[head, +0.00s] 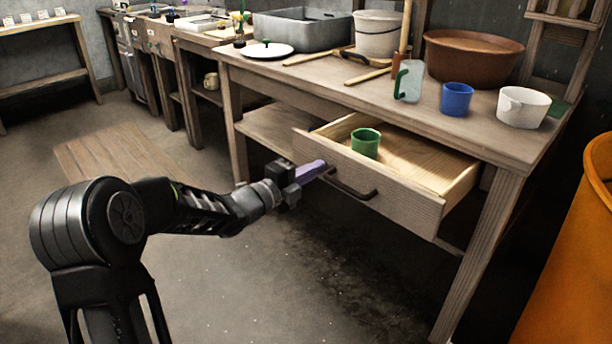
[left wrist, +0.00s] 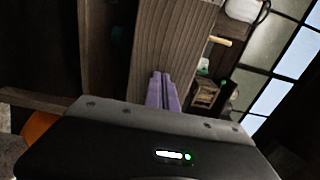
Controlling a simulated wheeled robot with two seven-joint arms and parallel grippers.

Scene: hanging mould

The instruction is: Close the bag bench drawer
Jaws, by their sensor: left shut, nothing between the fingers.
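The bench drawer (head: 395,185) is open, pulled out from under the bench top, with a dark bar handle (head: 350,183) on its front. A green cup (head: 365,142) stands inside the drawer. My left gripper (head: 322,168), with purple fingers, is shut and empty. Its fingertips are at the drawer front, close to the left end of the handle; I cannot tell if they touch it. In the left wrist view the purple fingers (left wrist: 162,90) point at a wooden surface (left wrist: 170,45). My right gripper is not in view.
The bench top (head: 340,95) holds a blue cup (head: 456,99), a white mug (head: 522,107), a brown basin (head: 472,60), a white bucket (head: 378,35) and a grey tub (head: 302,30). An orange bin (head: 570,260) stands at right. The floor in front is clear.

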